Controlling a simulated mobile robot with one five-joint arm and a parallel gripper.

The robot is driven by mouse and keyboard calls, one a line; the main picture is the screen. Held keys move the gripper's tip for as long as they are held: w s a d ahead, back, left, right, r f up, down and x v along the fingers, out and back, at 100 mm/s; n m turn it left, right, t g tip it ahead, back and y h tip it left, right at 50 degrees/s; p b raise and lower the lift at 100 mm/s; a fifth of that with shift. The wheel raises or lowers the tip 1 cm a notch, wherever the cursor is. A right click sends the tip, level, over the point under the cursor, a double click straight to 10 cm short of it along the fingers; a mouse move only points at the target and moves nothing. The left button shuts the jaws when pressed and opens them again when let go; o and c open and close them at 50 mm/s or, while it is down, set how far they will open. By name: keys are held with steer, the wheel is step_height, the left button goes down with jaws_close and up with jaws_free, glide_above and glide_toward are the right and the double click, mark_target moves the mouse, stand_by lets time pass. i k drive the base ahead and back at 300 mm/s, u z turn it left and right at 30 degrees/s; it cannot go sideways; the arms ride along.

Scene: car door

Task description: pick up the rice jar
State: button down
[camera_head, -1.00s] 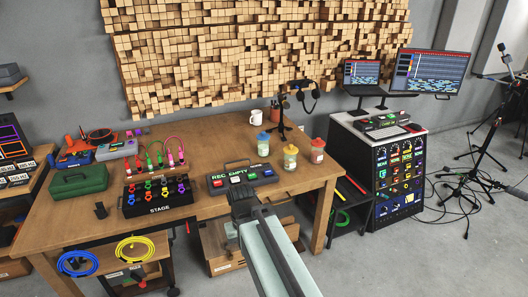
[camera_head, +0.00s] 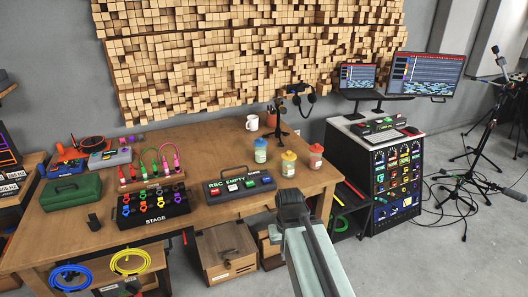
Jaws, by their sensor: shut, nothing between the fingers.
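Three small jars stand upright in a group near the right end of the wooden table. One jar has a blue lid (camera_head: 260,150), one has a yellow-orange lid (camera_head: 288,163), and one has a red lid (camera_head: 316,157). Their contents and labels are too small to read, so I cannot tell which is the rice jar. My gripper (camera_head: 291,198) is shut and empty. In the picture it is just below the yellow-lidded jar, near the table's front edge, and apart from all three jars.
A black rack cabinet (camera_head: 365,180) stands to the right. Wooden crates (camera_head: 226,250) sit below the table.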

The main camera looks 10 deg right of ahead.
mark_target(260, 153)
steer(key=i, duration=1)
steer(key=u, duration=3.4)
steer(key=k, duration=1.3)
steer(key=z, duration=1.3)
steer(key=i, duration=0.4)
